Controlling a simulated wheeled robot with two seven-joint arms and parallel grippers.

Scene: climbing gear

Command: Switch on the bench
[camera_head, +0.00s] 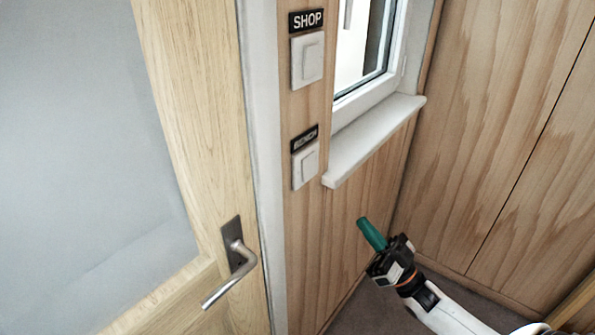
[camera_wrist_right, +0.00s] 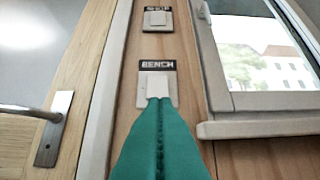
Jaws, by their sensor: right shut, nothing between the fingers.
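The bench switch (camera_head: 306,165) is a white square rocker plate on the wood panel, under a black label reading BENCH. It also shows in the right wrist view (camera_wrist_right: 171,84), partly hidden behind my fingertips. A second white switch (camera_head: 307,59) labelled SHOP sits above it, and shows at the top of the wrist view (camera_wrist_right: 158,18). My right gripper (camera_head: 362,222) has green fingers, shut and empty, below and to the right of the bench switch in the head view. In the wrist view the shut fingers (camera_wrist_right: 158,103) point at the switch's lower part; contact cannot be told. My left gripper is not in view.
A door with a metal lever handle (camera_head: 240,262) stands left of the switches. A white window sill (camera_head: 375,137) juts out just right of the bench switch. Wood wall panels (camera_head: 490,120) close off the right side.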

